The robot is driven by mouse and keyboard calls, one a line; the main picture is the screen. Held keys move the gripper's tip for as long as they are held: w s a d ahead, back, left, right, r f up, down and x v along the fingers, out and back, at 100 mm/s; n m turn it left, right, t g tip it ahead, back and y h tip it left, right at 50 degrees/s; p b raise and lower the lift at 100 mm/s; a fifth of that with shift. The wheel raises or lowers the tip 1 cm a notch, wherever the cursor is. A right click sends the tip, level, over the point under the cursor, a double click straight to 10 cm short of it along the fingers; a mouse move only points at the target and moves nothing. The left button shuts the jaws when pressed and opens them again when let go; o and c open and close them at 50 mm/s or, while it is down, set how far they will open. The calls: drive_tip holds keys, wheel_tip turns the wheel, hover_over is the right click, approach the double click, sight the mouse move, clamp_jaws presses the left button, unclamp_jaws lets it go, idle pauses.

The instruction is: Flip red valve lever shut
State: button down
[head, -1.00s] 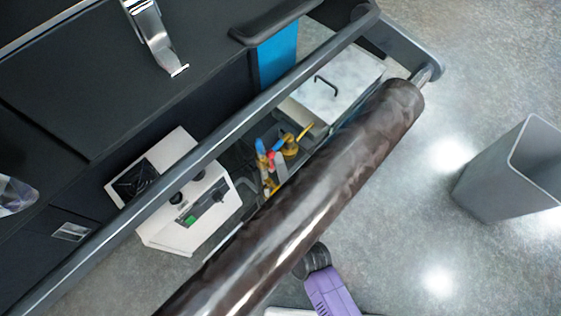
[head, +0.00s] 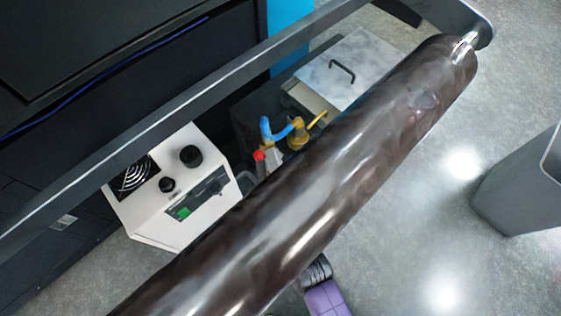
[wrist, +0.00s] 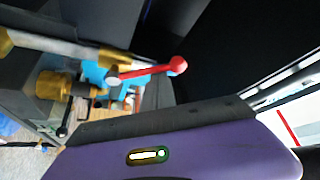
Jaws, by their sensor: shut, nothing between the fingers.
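The red valve lever (wrist: 148,72) shows in the wrist view as a red bar with a round knob at its right end and a pale hub at its left. In the head view, only the lever's red tip (head: 259,155) shows, beside a blue part (head: 275,131) and a brass valve (head: 298,136); the roll hides what is lower. My gripper's dark front (wrist: 165,122) and purple body are below the lever in the wrist view. It is shut and empty; its fingertips and any contact are unclear.
A large dark brown roll (head: 310,190) crosses the head view diagonally in front of the valve. A grey rail (head: 200,112) runs behind it. A white control box (head: 170,190) stands left, a light lidded box (head: 350,68) behind right, and a grey bin (head: 515,185) far right.

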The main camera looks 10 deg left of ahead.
drive_tip(key=f+n+g+y+b, duration=0.1)
drive_tip(key=n+y+b, duration=0.1)
drive_tip(key=n, duration=0.3)
drive_tip(key=s+a+f+n+g+y+b, duration=0.1)
drive_tip(key=f+n+y+b, duration=0.1)
drive_tip(key=n+y+b, duration=0.1)
drive_tip(key=s+a+f+n+g+y+b, duration=0.1)
drive_tip(key=f+n+y+b, duration=0.1)
drive_tip(key=n, duration=0.4)
drive_tip(key=shift+s+n+y+b, duration=0.25)
drive_tip(key=shift+n+y+b, duration=0.15)
drive_tip(key=shift+y+b, duration=0.45)
drive_tip(key=shift+f, duration=0.25)
drive_tip(key=shift+r, duration=0.1)
